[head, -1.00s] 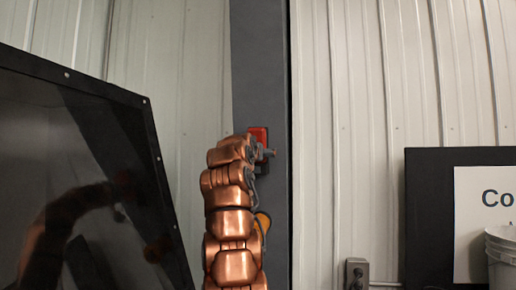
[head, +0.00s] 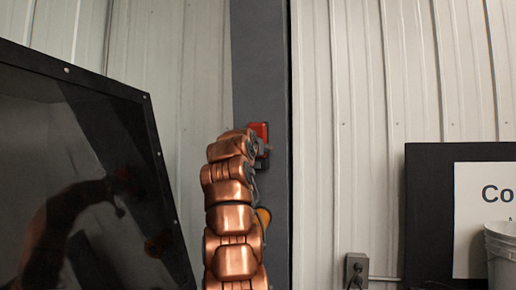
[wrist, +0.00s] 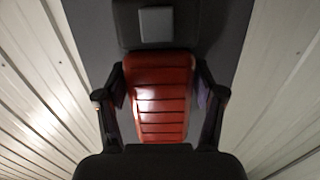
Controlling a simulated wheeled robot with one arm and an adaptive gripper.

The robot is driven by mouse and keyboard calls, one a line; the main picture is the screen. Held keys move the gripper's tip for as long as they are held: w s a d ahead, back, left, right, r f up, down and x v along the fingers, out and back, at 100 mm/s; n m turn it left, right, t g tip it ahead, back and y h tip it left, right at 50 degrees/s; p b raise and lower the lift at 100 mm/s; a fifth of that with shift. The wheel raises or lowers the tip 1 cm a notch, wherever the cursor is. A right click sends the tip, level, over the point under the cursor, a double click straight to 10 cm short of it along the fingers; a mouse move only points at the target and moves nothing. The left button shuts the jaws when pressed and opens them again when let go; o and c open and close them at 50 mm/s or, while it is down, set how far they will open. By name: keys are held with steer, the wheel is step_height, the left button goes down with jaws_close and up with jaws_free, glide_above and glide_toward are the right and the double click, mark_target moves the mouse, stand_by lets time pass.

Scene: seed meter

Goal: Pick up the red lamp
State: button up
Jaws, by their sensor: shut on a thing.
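The red lamp (head: 262,130) is against the dark grey post in the head view, partly hidden behind the end of my copper arm. In the wrist view the ribbed red lamp (wrist: 158,98) fills the middle, upright in the picture, below a dark block with a light grey square. My gripper (wrist: 160,82) is shut on the lamp, with one dark finger along each side. In the head view my gripper (head: 261,149) shows only in part, at the post. I cannot tell whether the lamp is clear of the post.
The dark grey post (head: 262,60) stands before a ribbed pale metal wall (head: 360,90). A large glossy black panel (head: 90,160) is close on the left. At right are a black board (head: 430,220), a white sign (head: 475,250), a bucket (head: 502,255) and a wall outlet box (head: 356,270).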

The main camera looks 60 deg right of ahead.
steer(key=shift+s+a+r, duration=0.1)
steer(key=shift+a+r, duration=0.15)
steer(key=shift+r, duration=0.2)
steer(key=s+a+r+b, duration=0.1)
steer(key=s+a+r, duration=0.2)
steer(key=a, duration=0.5)
steer(key=s+a+r+b, duration=0.1)
steer(key=s+a+r, duration=0.2)
steer(key=a, duration=0.6)
steer(key=shift+s+a+r, duration=0.15)
steer(key=shift+s+r, duration=0.05)
steer(key=shift+s, duration=0.05)
